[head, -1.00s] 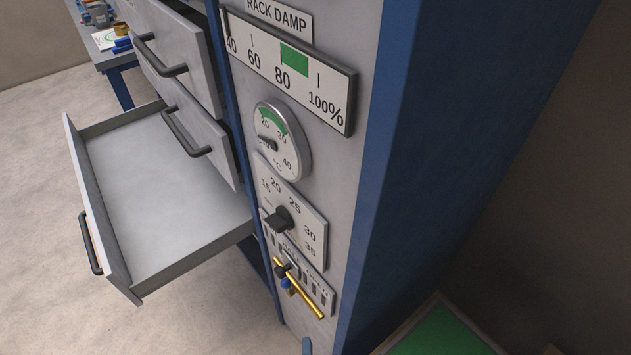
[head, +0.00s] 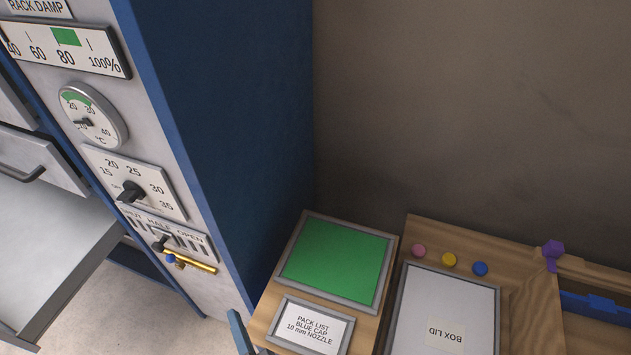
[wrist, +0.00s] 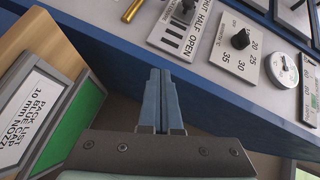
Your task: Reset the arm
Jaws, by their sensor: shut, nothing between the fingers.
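My gripper (wrist: 161,78) shows in the wrist view with its two blue-grey fingers together, shut and empty. Its tips point toward the blue-edged front of the cabinet (wrist: 205,85), below the slide plate marked SHUT, HALF and OPEN (wrist: 182,27). In the head view, only a small blue-grey piece, perhaps a fingertip, shows at the bottom edge beside the pack list; the rest of my arm is out of sight.
The cabinet (head: 215,100) carries a dial knob (head: 131,191), a round gauge (head: 92,115) and a brass rod (head: 190,262). An open drawer (head: 50,245) juts out at left. At right are a green pad (head: 335,262), a pack list (head: 311,327) and a box lid (head: 447,310).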

